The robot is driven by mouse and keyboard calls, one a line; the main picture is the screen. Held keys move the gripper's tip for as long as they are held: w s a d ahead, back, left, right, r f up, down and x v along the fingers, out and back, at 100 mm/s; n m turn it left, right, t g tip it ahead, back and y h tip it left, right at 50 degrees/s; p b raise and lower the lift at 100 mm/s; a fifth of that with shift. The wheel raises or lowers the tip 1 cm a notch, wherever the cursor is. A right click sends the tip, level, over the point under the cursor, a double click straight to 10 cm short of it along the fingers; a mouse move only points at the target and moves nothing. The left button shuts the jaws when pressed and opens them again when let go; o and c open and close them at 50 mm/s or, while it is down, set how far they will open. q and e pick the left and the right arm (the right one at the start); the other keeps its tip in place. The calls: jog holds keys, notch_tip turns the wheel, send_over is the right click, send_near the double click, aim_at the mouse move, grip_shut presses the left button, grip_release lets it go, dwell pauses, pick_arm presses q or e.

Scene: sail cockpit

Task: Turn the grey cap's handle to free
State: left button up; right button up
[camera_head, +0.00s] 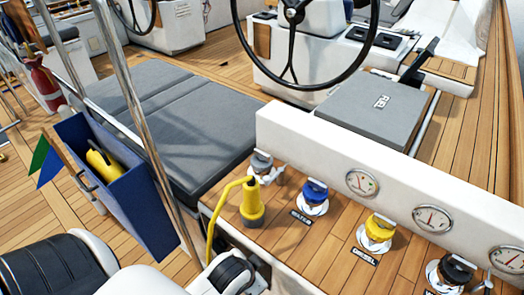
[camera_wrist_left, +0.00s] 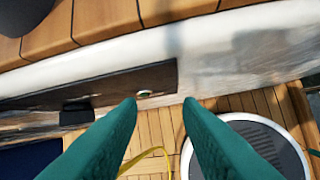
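The grey cap (camera_head: 262,162) sits at the left end of the row of deck fittings, against the white panel. A yellow plug stands in front of it and hides its lower part; I cannot tell how its handle is turned. My left gripper (camera_wrist_left: 160,103) shows only in the left wrist view. Its two green fingers are apart with nothing between them, facing a white wall and a dark panel. The grey cap is not recognisable in that view. My right gripper is in neither view.
The yellow plug (camera_head: 252,205) trails a yellow cord over the deck edge. To the right are the blue cap (camera_head: 315,191), yellow cap (camera_head: 379,229) and black cap (camera_head: 455,269). The white gauge panel (camera_head: 300,144) runs behind them. A blue holder (camera_head: 130,190) stands at left.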

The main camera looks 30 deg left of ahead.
pick_arm(q)
jog(key=w+r+m+t, duration=0.1)
jog(key=w+r+t, duration=0.1)
jog(key=w, duration=0.1)
jog(key=w+r+m+t, duration=0.1)
jog(key=w+r, duration=0.2)
jog(key=w, duration=0.1)
jog(key=w+r+m+t+y, duration=0.1)
jog(key=w+r+t, duration=0.1)
jog(key=w+r, duration=0.1)
jog(key=shift+w+a+r+m+t, duration=0.1)
jog(key=shift+w+m+t, duration=0.25)
jog(key=shift+w, duration=0.4)
jog(key=w+d+r+m+t+h, duration=0.1)
jog(key=w+d+r+m+t, duration=0.2)
jog(key=w+r+m+t, duration=0.4)
jog(key=w+d+r+m+h, duration=0.9)
jog(key=m+h, duration=0.3)
jog(key=m, duration=0.4)
jog(key=m+g+y, duration=1.2)
jog(key=m+g, duration=0.6)
jog(key=m, duration=0.7)
send_over(262, 152)
jog(key=f, duration=0.2)
notch_tip(262, 152, down, 11)
jog(key=shift+r+p, duration=0.1)
jog(key=shift+p, duration=0.35)
